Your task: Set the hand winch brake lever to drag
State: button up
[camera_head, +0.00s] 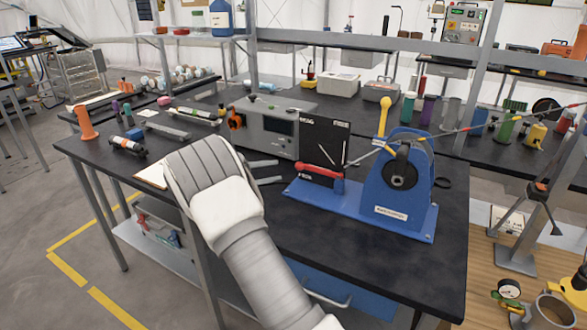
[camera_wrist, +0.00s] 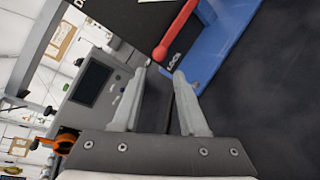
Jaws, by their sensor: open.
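The hand winch (camera_head: 385,195) is a blue stand with a dark round hub and a yellow-knobbed crank (camera_head: 384,118), on the dark workbench. A black plate (camera_head: 322,140) stands at its left. The red brake lever (camera_head: 322,172) lies nearly level across the plate's lower part, its end toward my gripper. In the wrist view, the lever's round red end (camera_wrist: 160,52) is beside a label (camera_wrist: 174,61) that seems to read LOCK. My gripper (camera_head: 281,171) is open and empty, just left of the lever. Its fingertips (camera_wrist: 160,73) are close to the red end, apparently without touching.
A grey instrument box (camera_head: 268,125) with a dark screen and orange knob stands close behind my gripper. A cable (camera_head: 470,127) runs right from the winch. Bench in front of the blue base is clear.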

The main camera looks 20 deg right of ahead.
aim_at(297, 167)
jog(key=x, duration=0.8)
jog(key=shift+w+d, duration=0.15)
jog(key=shift+d, duration=0.2)
grip_shut()
dwell(0.9)
